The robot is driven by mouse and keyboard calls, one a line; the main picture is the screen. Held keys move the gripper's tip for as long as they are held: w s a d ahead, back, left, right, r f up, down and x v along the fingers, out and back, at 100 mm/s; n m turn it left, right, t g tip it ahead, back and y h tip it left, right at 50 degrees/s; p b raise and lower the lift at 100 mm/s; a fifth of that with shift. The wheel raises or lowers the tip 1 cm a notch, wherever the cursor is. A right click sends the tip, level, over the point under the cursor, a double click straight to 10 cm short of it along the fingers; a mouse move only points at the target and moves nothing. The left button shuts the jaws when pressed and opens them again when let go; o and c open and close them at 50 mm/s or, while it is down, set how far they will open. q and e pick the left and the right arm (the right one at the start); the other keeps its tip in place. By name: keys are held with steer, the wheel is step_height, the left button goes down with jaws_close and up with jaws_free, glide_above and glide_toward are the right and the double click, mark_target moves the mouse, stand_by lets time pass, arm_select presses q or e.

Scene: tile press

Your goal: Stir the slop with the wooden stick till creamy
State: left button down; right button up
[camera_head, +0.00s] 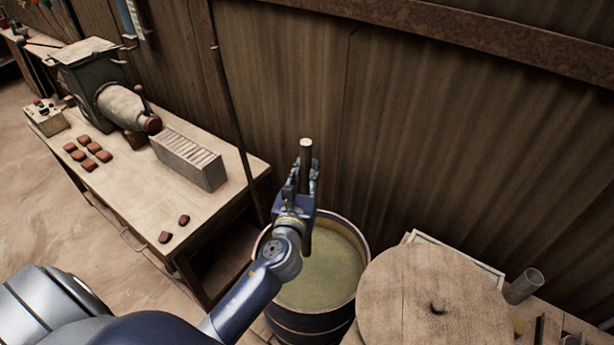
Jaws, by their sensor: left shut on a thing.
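The wooden stick (306,153) stands upright over the barrel, its pale top end pointing up. My left gripper (303,182) is shut on the stick, above the barrel's left part. The slop (328,275) is a dull yellow-green liquid filling much of the dark barrel (310,325). The stick's lower part shows just below the gripper at the slop; its bottom end is hidden, so I cannot tell how deep it reaches. My left arm covers the barrel's left front. My right gripper is not in view.
A round wooden lid or disc (425,300) lies right of the barrel, partly over a work surface with a metal tube (524,286). A bench (130,195) at left holds a press machine (105,85), a slotted box (188,160) and several reddish tiles. A corrugated wall (450,140) stands close behind.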

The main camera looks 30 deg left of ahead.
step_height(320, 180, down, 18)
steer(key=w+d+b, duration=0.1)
steer(key=b, duration=1.7)
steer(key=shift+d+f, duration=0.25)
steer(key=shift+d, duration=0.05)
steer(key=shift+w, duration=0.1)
